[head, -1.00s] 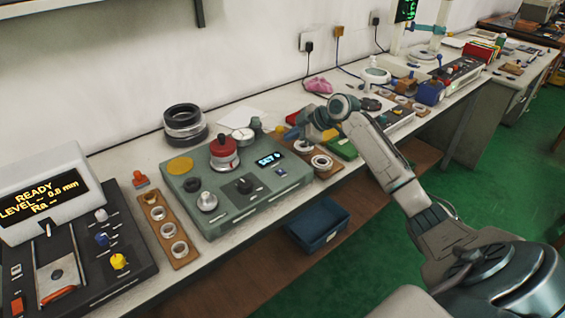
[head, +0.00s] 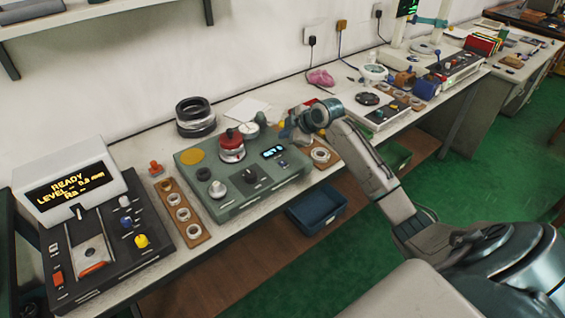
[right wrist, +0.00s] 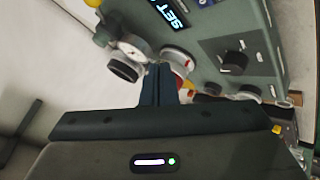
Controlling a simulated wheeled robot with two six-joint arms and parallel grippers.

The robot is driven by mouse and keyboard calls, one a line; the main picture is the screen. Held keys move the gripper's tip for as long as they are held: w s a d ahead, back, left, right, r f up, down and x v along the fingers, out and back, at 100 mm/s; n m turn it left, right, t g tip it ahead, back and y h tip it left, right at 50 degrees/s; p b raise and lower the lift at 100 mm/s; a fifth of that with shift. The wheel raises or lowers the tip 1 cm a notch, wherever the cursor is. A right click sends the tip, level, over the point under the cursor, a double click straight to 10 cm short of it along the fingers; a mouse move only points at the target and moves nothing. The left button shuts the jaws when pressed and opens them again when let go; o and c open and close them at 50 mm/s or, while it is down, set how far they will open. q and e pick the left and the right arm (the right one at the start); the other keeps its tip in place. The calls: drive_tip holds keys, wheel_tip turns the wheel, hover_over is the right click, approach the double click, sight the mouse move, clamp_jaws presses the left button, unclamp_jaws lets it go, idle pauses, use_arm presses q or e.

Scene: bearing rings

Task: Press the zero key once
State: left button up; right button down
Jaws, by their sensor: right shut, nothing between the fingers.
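The green-grey instrument (head: 235,200) on the bench has a lit display (head: 272,152) reading "SET 0", a red-topped ring stack (head: 231,147), a dark knob (head: 250,175) and a small pale button (head: 283,163) beside the display. I cannot tell which control is the zero key. My right gripper (head: 289,133) is shut and empty above the instrument's back right corner. In the right wrist view its closed fingers (right wrist: 160,82) point toward the dial gauge (right wrist: 131,48) and the ring stack (right wrist: 179,60), with the display (right wrist: 172,14) beyond. My left gripper is not in view.
A wooden strip with pale rings (head: 182,214) lies left of the instrument, beside a dark console (head: 95,245) reading READY. Black rings (head: 195,112) stand behind. A blue bin (head: 318,207) sits below the bench edge.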

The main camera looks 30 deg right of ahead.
drive_tip(key=b, duration=0.6)
hover_over(285, 164)
wheel_tip(285, 164, down, 8)
drive_tip(key=shift+r, duration=0.25)
drive_tip(key=shift+f+b, duration=0.4)
drive_tip(key=shift+f, duration=0.2)
idle(0.5)
drive_tip(key=shift+f, duration=0.15)
idle(0.5)
drive_tip(key=shift+f, duration=0.3)
